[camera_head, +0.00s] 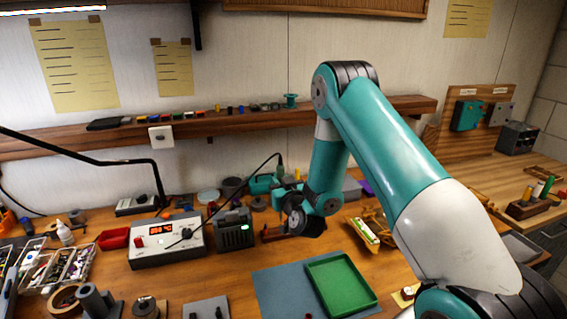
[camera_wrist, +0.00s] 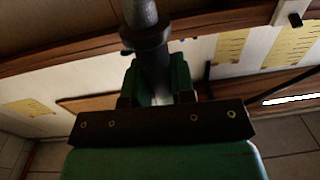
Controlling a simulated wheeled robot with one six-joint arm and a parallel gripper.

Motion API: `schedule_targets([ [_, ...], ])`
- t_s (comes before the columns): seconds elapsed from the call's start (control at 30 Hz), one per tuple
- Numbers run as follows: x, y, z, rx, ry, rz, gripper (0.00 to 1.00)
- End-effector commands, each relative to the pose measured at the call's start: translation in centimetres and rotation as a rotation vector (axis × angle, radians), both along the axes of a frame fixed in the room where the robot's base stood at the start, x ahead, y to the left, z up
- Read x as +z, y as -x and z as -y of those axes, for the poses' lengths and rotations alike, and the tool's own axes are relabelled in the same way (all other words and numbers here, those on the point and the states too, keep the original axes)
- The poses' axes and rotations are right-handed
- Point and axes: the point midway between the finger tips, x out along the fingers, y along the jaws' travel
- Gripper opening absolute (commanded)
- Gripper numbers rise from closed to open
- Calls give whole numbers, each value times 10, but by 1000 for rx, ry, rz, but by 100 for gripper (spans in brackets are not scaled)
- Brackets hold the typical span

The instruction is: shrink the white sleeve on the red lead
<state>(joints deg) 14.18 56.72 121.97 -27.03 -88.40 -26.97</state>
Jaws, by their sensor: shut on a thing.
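In the wrist view my gripper (camera_wrist: 155,82) is shut on a dark grey round tool (camera_wrist: 154,70) with a wider collar and a paler grey end. The tool's full shape is cut off by the frame edge. In the head view my wrist is bent low over the bench, and the gripper's fingers cannot be made out. A black cord (camera_head: 258,167) arches up behind my wrist beside a teal part (camera_head: 263,184). I cannot pick out the white sleeve or the red lead; a wooden holder (camera_head: 373,243) with a pale strip stands right of my wrist.
A green tray (camera_head: 341,287) lies on a blue-grey mat (camera_head: 268,288) in front. A shelf (camera_head: 230,122) runs along the wall behind.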

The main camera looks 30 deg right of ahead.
Motion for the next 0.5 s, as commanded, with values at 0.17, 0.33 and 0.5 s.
schedule_targets([
  [0.17, 12, -4, 24, -46, 1, 1, 3],
  [0.33, 0, -5, 24, -46, 1, 2, 3],
  [0.5, -17, -5, 24, -46, 2, 2, 3],
])
